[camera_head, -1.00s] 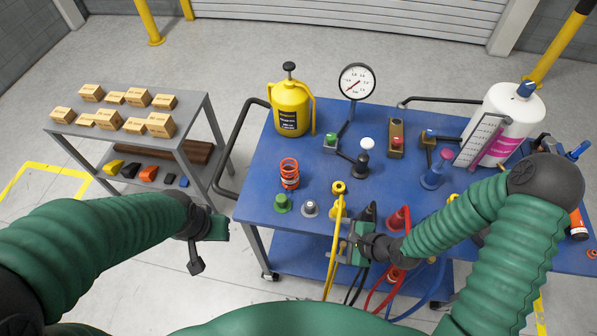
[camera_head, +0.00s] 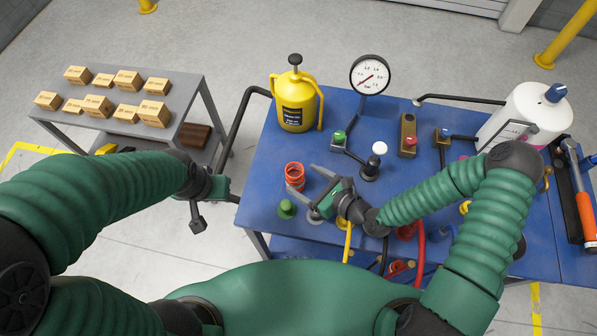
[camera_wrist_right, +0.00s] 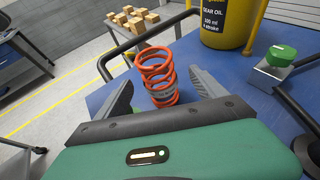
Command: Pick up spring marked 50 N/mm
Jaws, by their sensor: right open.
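The orange-red coil spring (camera_head: 294,176) stands upright on the blue cart top. It also shows in the right wrist view (camera_wrist_right: 157,76), with a grey band low on its coils; I cannot read any marking. My right gripper (camera_head: 306,178) is open beside the spring. In the wrist view its two grey fingers (camera_wrist_right: 160,90) lie on either side of the spring, and no grip is visible. The lower end of the spring is partly hidden by my gripper body. My left gripper (camera_head: 208,205) hangs in the air left of the cart; its jaws cannot be made out.
A yellow oil can (camera_head: 297,100) stands behind the spring. A pressure gauge (camera_head: 370,76) and lever valves stand to the right. A green knob (camera_head: 287,208) is in front. A black cart handle (camera_head: 236,135) is left. Small boxes (camera_head: 128,80) lie on a grey shelf.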

